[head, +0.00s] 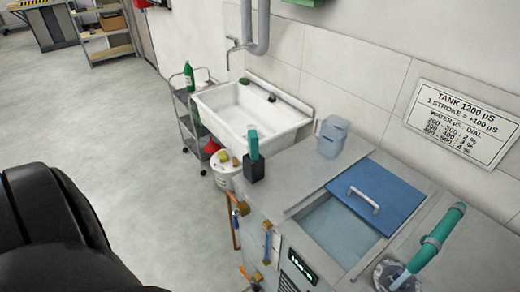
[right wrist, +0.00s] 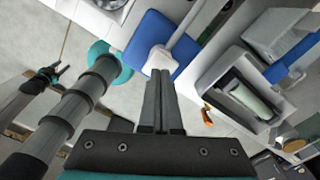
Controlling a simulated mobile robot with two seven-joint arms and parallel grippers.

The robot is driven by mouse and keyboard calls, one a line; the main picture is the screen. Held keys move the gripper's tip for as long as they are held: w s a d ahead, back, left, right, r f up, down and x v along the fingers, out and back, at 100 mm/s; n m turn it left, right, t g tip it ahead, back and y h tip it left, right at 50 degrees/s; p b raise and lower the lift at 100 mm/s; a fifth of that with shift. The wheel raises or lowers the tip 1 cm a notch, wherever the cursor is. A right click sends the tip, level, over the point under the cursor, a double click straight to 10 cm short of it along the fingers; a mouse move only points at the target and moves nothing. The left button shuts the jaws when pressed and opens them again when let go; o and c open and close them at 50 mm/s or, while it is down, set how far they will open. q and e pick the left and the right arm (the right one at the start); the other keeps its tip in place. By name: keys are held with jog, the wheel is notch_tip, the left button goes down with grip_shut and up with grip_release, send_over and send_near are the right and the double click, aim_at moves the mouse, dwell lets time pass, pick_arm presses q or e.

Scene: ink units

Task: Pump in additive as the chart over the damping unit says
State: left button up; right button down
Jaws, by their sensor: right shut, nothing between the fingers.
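The chart (head: 466,123) is on the wall above the damping unit (head: 310,259). It reads TANK 1200 µS and 1 STROKE = +100 µS, above rows of water values and dial percentages. The unit has a blue lid (head: 376,188) with a pale handle, beside an open water-filled tank (head: 338,230). My right gripper (right wrist: 160,76) is shut and empty, below a white fitting in the picture.
A clear jug (head: 332,137) stands behind the tank. A black holder with a teal-topped item (head: 253,165) is at the unit's left corner. Left of it are a sink (head: 245,108), a white bucket (head: 226,172) and a trolley. The floor at left is open.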

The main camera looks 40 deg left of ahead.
notch_tip(320, 180, up, 6)
jog(key=p, duration=0.3)
jog(key=shift+p, duration=0.4)
